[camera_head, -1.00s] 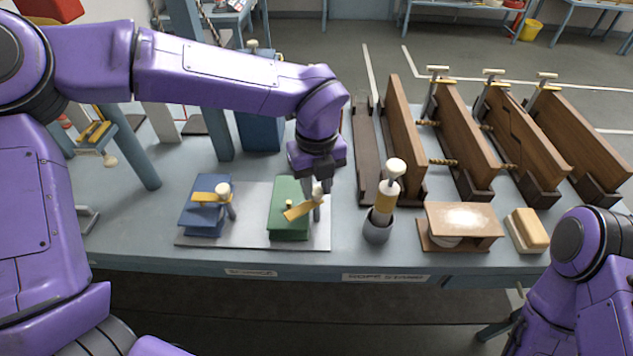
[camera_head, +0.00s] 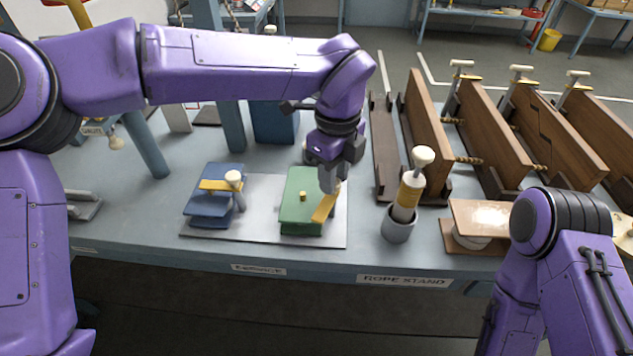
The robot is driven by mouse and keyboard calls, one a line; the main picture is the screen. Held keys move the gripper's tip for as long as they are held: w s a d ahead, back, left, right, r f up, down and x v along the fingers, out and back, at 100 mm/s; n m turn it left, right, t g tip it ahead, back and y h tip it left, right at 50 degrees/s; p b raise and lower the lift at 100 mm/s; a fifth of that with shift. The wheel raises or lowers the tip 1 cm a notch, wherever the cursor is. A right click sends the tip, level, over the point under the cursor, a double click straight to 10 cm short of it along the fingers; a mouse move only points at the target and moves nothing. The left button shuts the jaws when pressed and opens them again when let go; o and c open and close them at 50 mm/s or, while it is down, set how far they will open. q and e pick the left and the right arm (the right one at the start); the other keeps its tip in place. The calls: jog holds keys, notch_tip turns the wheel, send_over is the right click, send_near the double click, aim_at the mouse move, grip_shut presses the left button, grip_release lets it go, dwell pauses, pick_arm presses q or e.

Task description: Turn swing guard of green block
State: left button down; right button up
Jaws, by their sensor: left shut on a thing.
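The green block (camera_head: 296,212) stands on a grey plate on the table, right of the blue block (camera_head: 206,205). Its yellow swing guard (camera_head: 324,207) sits at the block's right side, slanting down toward the front, beside a small brass stud on top. My left gripper (camera_head: 331,186) reaches down from above at the guard's back end and is shut on the swing guard's post, which it mostly hides. My right arm is at the lower right; its gripper is out of view.
A grey cup (camera_head: 399,228) with a yellow-and-white handled tool stands right of the plate. Brown wooden panels (camera_head: 490,135) stand behind on the right. A small wooden stand (camera_head: 482,222) is near my right arm. The table front edge is clear.

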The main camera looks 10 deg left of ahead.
pick_arm(q)
jog(key=n+b, duration=0.2)
jog(key=b, duration=0.1)
jog(key=shift+f+n, duration=0.15)
jog(key=shift+n, duration=0.25)
jog(key=shift+r+n+b, duration=0.2)
jog(key=shift+n+b, duration=0.5)
jog(key=c, duration=0.8)
grip_release()
notch_tip(320, 180, up, 11)
jog(key=shift+f, duration=0.2)
